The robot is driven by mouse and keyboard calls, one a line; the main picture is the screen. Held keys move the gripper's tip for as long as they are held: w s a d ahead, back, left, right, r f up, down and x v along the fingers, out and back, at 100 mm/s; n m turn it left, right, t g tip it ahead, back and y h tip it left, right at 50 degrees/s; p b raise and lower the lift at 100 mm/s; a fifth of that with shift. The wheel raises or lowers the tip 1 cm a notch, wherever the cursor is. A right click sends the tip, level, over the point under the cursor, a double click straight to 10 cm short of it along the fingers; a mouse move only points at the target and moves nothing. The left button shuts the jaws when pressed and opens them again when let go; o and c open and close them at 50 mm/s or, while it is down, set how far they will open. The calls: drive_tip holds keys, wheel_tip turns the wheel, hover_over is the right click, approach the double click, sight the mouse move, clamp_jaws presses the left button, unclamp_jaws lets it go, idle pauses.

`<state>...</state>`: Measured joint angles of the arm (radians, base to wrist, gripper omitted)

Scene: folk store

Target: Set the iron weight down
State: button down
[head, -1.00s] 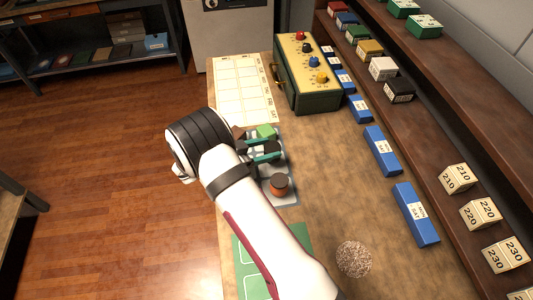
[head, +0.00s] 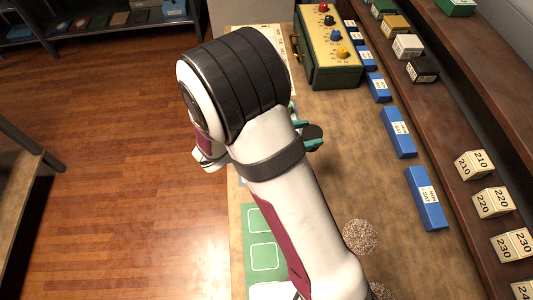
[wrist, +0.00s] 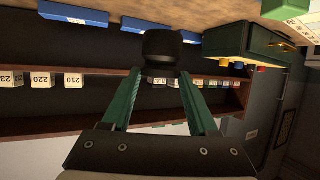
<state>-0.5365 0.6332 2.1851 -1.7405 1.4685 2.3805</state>
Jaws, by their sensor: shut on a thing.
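My gripper (wrist: 160,78), with green fingers, is shut on the iron weight (wrist: 163,46), a dark rounded piece between the fingertips in the wrist view. In the head view the weight (head: 313,131) shows as a small dark shape beside the teal fingers (head: 308,144), just right of my wrist. It appears held above the wooden counter (head: 340,185); its exact height cannot be told. My arm hides the counter's left middle part.
A green mat with pale outlines (head: 265,240) lies at the near left. A green box with coloured knobs (head: 330,55) stands at the back. Blue boxes (head: 398,132) line the right, before shelves with numbered blocks (head: 473,165). Two speckled round pieces lie near front, one clear (head: 360,237).

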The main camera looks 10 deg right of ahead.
drive_tip(key=shift+w+a+f, duration=0.1)
drive_tip(key=shift+a+f, duration=1.7)
drive_tip(key=shift+a, duration=0.45)
drive_tip(key=shift+w+a+f, duration=0.15)
drive_tip(key=shift+a+f, duration=1.65)
drive_tip(key=shift+a, duration=0.45)
drive_tip(key=shift+w+a+f, duration=0.1)
drive_tip(key=shift+a+f, duration=1.7)
drive_tip(key=shift+a, duration=0.45)
drive_tip(key=shift+f, duration=0.1)
drive_tip(key=shift+c, duration=0.8)
unclamp_jaws()
